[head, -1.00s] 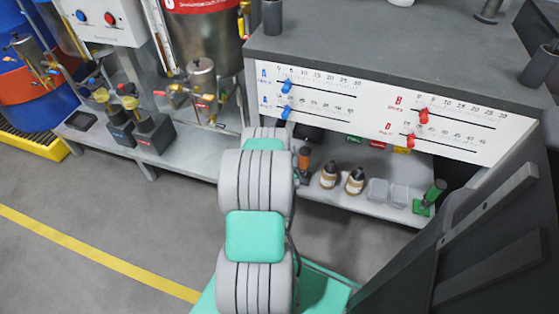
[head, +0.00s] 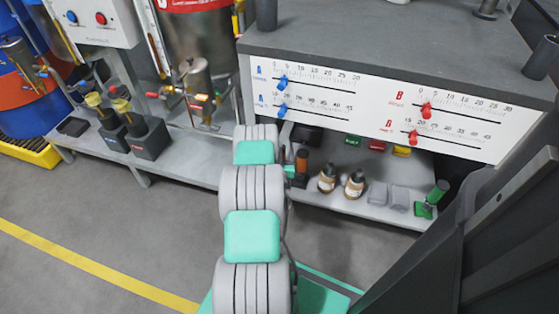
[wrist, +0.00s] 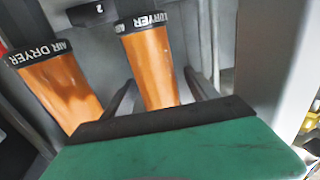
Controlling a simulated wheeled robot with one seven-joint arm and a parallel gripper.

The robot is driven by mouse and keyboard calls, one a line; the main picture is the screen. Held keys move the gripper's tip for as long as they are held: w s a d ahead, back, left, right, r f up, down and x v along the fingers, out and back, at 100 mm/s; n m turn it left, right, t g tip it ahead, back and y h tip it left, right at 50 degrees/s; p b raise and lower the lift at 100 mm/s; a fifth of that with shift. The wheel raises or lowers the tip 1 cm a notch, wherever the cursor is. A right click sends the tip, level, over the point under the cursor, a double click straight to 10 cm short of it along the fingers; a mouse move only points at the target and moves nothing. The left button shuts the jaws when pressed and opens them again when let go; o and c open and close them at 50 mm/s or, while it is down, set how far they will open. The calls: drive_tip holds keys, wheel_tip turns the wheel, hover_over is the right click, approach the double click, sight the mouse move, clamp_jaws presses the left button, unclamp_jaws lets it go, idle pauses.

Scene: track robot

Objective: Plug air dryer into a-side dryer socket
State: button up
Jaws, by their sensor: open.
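Two orange air dryers with black "AIR DRYER" bands show in the wrist view, one at the left (wrist: 58,85) and one near the middle (wrist: 152,62). One orange cylinder with a dark top also shows in the head view (head: 302,163), on the lower shelf just right of my arm. My gripper (wrist: 160,76) is open, its dark fingers to either side of the middle air dryer; I cannot tell whether they touch it. My arm hides most of the gripper in the head view. I cannot identify the a-side dryer socket.
Two brown-and-white bottles (head: 327,179), (head: 355,184), clear boxes (head: 398,198) and a green cylinder (head: 432,198) stand on the lower shelf (head: 375,212). A slider panel (head: 370,108) overhangs it. A grey upright (wrist: 268,60) stands right of the gripper.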

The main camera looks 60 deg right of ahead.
drive_tip(key=shift+w+d, duration=0.2)
drive_tip(key=shift+d, duration=0.35)
drive_tip(key=shift+r, duration=0.1)
clamp_jaws()
idle(0.4)
